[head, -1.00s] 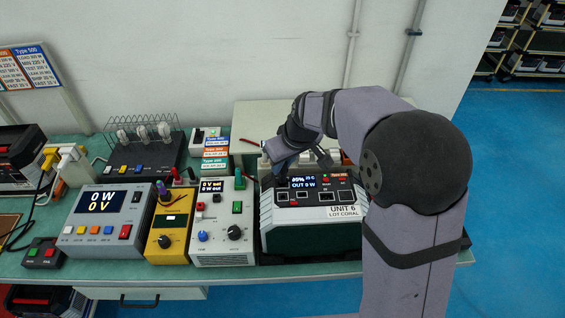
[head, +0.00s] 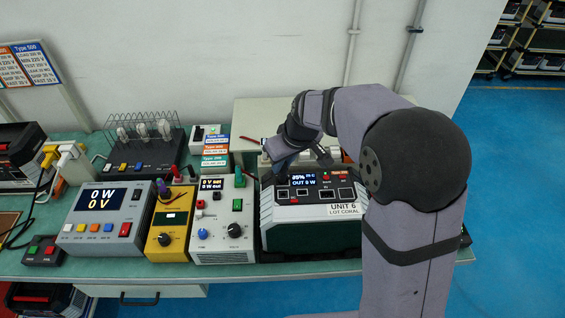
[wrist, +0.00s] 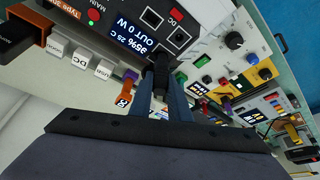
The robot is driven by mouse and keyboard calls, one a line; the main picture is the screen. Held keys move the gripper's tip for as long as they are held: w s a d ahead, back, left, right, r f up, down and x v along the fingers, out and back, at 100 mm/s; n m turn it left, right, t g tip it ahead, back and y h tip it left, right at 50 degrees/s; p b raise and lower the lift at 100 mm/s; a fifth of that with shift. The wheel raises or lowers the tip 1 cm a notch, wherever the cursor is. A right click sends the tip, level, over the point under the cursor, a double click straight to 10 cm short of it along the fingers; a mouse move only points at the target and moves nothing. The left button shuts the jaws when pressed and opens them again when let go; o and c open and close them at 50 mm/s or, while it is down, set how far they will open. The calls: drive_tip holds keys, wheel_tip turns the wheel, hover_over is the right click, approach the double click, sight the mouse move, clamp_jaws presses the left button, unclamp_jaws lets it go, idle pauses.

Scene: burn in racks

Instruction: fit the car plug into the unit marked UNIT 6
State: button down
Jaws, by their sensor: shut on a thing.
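UNIT 6 (head: 300,238) is a dark and light grey power unit at the front right of the bench, with a lit display and a "UNIT 6 LOT CORAL" label. Its display (wrist: 140,28) also shows in the wrist view, reading OUT 0 W. My gripper (wrist: 162,98) is shut on the black car plug (wrist: 162,70). The plug's far end is at the unit's panel, beside the display; I cannot tell whether it is inside a socket. In the head view my gripper (head: 284,168) is at the unit's back left top edge and hides the plug.
A white bench supply (head: 222,245), a yellow meter (head: 168,236) and a grey 0 W / 0 V box (head: 103,222) stand left of the unit. A beige box (head: 262,118) is behind.

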drive_tip(key=shift+f+b, duration=0.3)
drive_tip(key=shift+w+r, duration=0.15)
drive_tip(key=shift+r, duration=0.25)
idle(2.0)
drive_tip(key=shift+f+b, duration=0.3)
drive_tip(key=shift+f, duration=0.1)
idle(0.4)
drive_tip(key=shift+r, duration=0.4)
idle(1.7)
drive_tip(key=shift+f, duration=0.4)
drive_tip(key=shift+r, duration=0.4)
idle(0.6)
